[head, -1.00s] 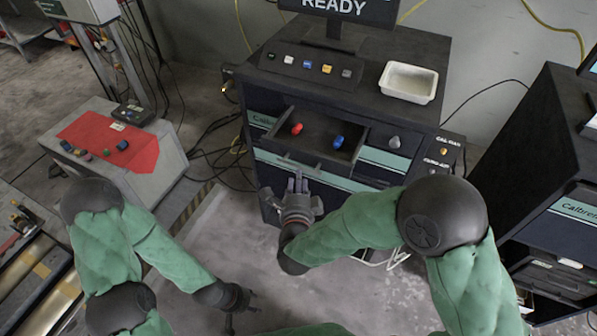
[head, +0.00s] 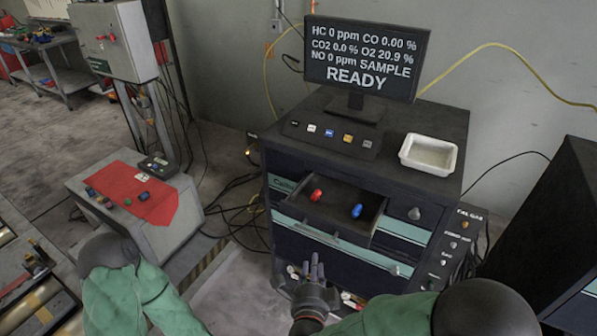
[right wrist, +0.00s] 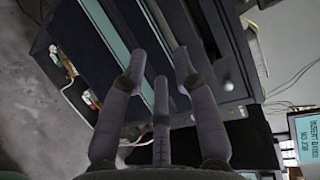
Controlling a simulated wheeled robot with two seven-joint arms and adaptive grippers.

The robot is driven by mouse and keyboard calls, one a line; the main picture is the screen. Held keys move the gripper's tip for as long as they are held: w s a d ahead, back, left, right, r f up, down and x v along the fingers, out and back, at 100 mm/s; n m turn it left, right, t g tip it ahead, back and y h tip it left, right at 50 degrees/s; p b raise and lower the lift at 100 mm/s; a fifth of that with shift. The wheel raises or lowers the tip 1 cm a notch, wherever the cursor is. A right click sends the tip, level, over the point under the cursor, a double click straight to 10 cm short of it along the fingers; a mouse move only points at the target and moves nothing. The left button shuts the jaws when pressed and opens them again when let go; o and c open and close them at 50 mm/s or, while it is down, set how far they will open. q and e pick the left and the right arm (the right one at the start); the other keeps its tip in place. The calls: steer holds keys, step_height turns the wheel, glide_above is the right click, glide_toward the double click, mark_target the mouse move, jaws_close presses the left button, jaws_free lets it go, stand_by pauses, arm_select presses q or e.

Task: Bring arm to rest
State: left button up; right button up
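My right gripper (head: 312,268) is in front of the cabinet, below the pulled-out drawer, fingers pointing at the cabinet front. In the right wrist view its fingers (right wrist: 160,68) are spread apart with nothing between them, and the dark cabinet front lies beyond them. My right arm (head: 385,315) is bent, with its elbow at the bottom right of the head view. My left arm (head: 140,300) shows only in part at the bottom left. The left gripper is outside the frame.
The open drawer (head: 345,223) holds a red object (head: 316,195) and a blue object (head: 357,211). A monitor (head: 366,58) and a white tray (head: 429,152) stand on the cabinet. A red cloth (head: 133,193) lies on a low grey box at left. Another dark cabinet (head: 548,225) stands at right.

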step_height(320, 180, down, 19)
steer(key=d+n+g+y, duration=0.1)
steer(key=n+g+y, duration=0.3)
steer(key=n+g, duration=0.5)
steer(key=s+d+f+n+g+y, duration=0.1)
steer(key=s+f+n+g+y, duration=0.2)
steer(key=s+f+n+g, duration=0.3)
steer(key=s+f+n, duration=0.3)
steer(key=s+f, duration=0.4)
steer(key=s, duration=0.2)
steer(key=shift+f+n, duration=0.35)
steer(key=shift+n, duration=0.05)
